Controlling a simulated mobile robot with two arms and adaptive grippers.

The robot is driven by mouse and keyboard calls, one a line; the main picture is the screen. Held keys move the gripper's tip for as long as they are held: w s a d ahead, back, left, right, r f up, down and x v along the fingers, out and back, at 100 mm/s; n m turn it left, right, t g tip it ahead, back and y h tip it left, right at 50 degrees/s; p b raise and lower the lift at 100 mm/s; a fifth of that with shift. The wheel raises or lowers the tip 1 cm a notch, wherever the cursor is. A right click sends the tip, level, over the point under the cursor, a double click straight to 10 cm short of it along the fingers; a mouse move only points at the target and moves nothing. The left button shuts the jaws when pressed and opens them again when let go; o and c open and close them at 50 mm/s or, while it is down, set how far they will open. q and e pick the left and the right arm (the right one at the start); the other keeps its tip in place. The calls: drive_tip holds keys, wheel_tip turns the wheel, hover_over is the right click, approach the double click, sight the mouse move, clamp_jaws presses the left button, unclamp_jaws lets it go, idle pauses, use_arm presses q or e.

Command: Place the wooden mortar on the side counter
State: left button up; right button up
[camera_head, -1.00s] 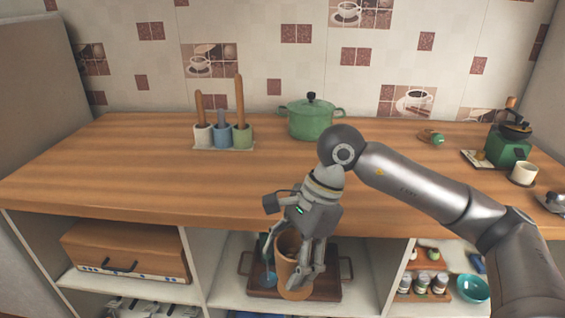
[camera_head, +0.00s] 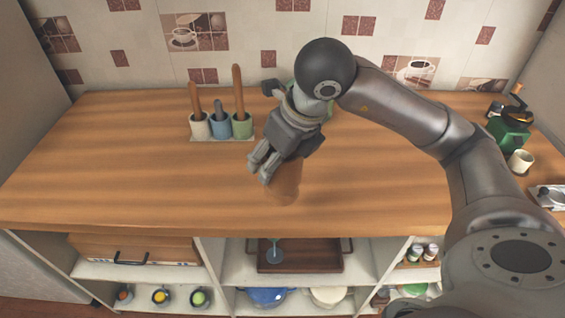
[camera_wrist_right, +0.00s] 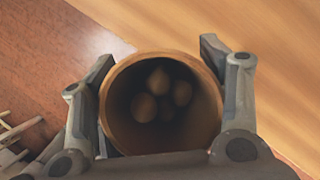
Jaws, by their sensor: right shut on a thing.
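The wooden mortar (camera_head: 284,184) is an orange-brown round cup over the front middle part of the wooden counter (camera_head: 110,170). I cannot tell whether its base touches the top. My right gripper (camera_head: 275,165) is shut on it. In the wrist view, the fingers of the right gripper (camera_wrist_right: 160,90) lie on both sides of the mortar (camera_wrist_right: 192,137). Its open mouth faces the camera, and several rounded brown shapes show in its dark inside. My left gripper is not in view. Whether this counter is the side counter is not clear.
A holder (camera_head: 222,135) with several cups and wooden handles stands left of my gripper. A green grinder (camera_head: 510,135) and a white cup (camera_head: 521,161) stand at right. Below, a brown tray (camera_head: 318,258) with a teal glass (camera_head: 274,252) sits on the shelf. The counter's left is clear.

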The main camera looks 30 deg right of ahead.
drive_tip(key=w+d+f+p, duration=0.2)
drive_tip(key=w+d+f, duration=0.1)
drive_tip(key=f, duration=0.1)
drive_tip(key=w+d+f+p, duration=0.2)
drive_tip(key=w+d+f, duration=0.1)
drive_tip(key=f, duration=0.1)
drive_tip(key=w+d+f+p, duration=0.2)
drive_tip(key=w+d+f, duration=0.1)
drive_tip(key=f, duration=0.1)
drive_tip(key=shift+w+d+f+p, duration=0.2)
drive_tip(key=shift+w+f+p, duration=0.05)
drive_tip(key=shift+w+p, duration=0.1)
drive_tip(key=shift+f, duration=0.1)
drive_tip(key=o, duration=1.2)
drive_tip(key=shift+o, duration=0.2)
drive_tip(key=shift+s, duration=0.1)
